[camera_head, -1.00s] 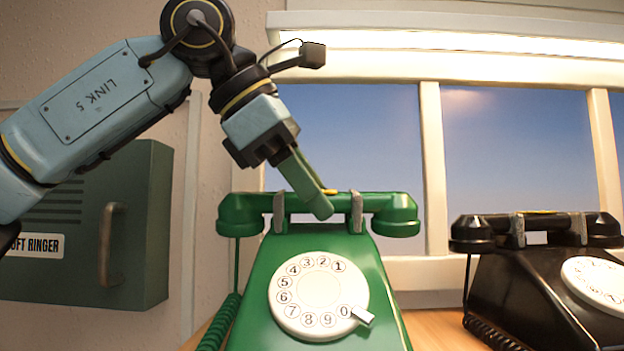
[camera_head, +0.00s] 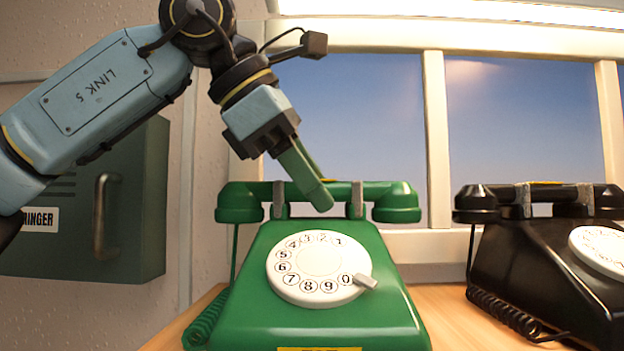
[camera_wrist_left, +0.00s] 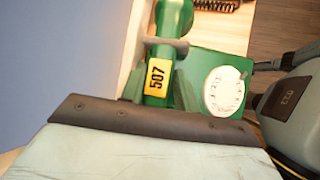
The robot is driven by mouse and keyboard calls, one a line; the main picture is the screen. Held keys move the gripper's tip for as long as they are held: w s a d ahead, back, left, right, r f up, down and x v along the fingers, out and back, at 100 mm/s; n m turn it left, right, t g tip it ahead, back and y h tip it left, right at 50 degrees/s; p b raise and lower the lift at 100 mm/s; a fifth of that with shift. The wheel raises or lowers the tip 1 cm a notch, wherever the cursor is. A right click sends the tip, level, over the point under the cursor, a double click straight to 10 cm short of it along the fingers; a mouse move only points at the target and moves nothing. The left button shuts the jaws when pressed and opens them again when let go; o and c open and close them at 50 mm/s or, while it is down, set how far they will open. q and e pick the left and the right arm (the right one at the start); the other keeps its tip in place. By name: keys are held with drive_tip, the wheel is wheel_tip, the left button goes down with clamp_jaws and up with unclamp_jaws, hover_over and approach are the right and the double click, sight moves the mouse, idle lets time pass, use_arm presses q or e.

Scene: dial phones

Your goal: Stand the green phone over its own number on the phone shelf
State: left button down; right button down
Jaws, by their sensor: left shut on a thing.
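The green phone (camera_head: 300,290) stands upright in the middle of the head view, its white dial (camera_head: 318,268) facing me. Its handset (camera_head: 398,202) lies across the cradle. My left gripper (camera_head: 318,200) comes down from above and is shut on the middle of the handset. In the left wrist view, the handset (camera_wrist_left: 172,20) carries a yellow label (camera_wrist_left: 157,77) reading 507. A yellow plate (camera_head: 320,349) at the bottom edge is cut off and unreadable. Wood (camera_head: 455,325) shows beside the phone. My right gripper is not in view.
A black phone (camera_head: 525,275) stands to the right, with a bare wooden gap between it and the green one. A dark green ringer box (camera_head: 140,215) hangs on the wall at left. A window (camera_head: 385,130) is behind.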

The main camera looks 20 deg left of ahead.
use_arm(q)
drive_tip(key=shift+d+f+b, duration=0.1)
drive_tip(key=shift+f+b, duration=0.2)
drive_tip(key=shift+f, duration=0.6)
drive_tip(key=c, duration=1)
unclamp_jaws()
drive_tip(key=shift+s, duration=0.15)
drive_tip(key=shift+c, duration=0.2)
drive_tip(key=shift+o, duration=0.5)
drive_tip(key=shift+f, duration=0.15)
drive_tip(key=v, duration=1.4)
drive_tip(key=shift+r, duration=0.4)
